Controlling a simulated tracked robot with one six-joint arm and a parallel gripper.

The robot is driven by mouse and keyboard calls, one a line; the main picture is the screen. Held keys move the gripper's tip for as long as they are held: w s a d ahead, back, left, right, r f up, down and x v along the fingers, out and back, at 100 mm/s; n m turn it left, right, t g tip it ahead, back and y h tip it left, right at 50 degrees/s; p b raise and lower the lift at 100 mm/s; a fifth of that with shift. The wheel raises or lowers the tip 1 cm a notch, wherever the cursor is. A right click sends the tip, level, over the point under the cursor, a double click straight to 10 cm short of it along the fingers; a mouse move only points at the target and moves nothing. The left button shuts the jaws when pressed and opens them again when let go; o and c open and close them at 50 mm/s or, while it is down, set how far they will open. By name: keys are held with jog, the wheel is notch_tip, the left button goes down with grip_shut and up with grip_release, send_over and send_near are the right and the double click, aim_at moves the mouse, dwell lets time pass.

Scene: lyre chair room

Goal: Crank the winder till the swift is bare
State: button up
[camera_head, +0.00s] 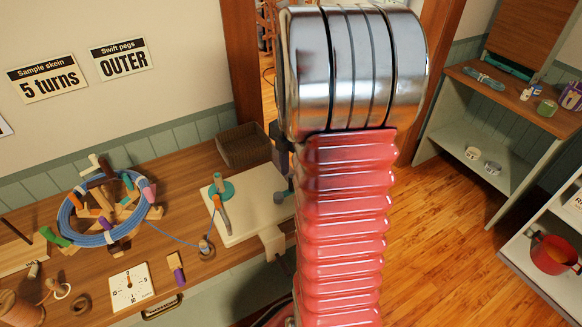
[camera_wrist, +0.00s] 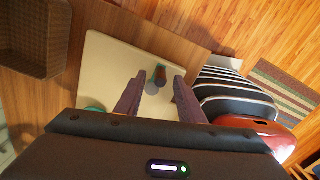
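The swift (camera_head: 92,188), a wooden frame with coloured pegs, stands at the left of the bench in the head view. A blue yarn skein (camera_head: 72,232) is looped around it. A blue strand runs past a small ring guide (camera_head: 206,247) toward the winder (camera_head: 222,189), which has a teal spool and an orange arm on a cream board (camera_head: 250,207). In the wrist view my gripper (camera_wrist: 158,78) is open over the board (camera_wrist: 105,60). A dark upright knob, apparently the crank handle (camera_wrist: 159,73), shows between the fingertips; contact is unclear. My arm partly hides this area in the head view.
A brown basket (camera_head: 243,147) stands behind the board. A dial card (camera_head: 131,288), a peg (camera_head: 176,268) and a thread spool (camera_head: 18,308) lie on the bench's near side. Wall signs read "Sample skein 5 turns" (camera_head: 48,80) and "Swift pegs OUTER" (camera_head: 122,60). Shelves (camera_head: 480,150) stand right.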

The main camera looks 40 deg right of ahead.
jog(key=shift+f, duration=1.5)
jog(key=shift+f, duration=0.15)
jog(key=shift+c, duration=0.5)
grip_shut()
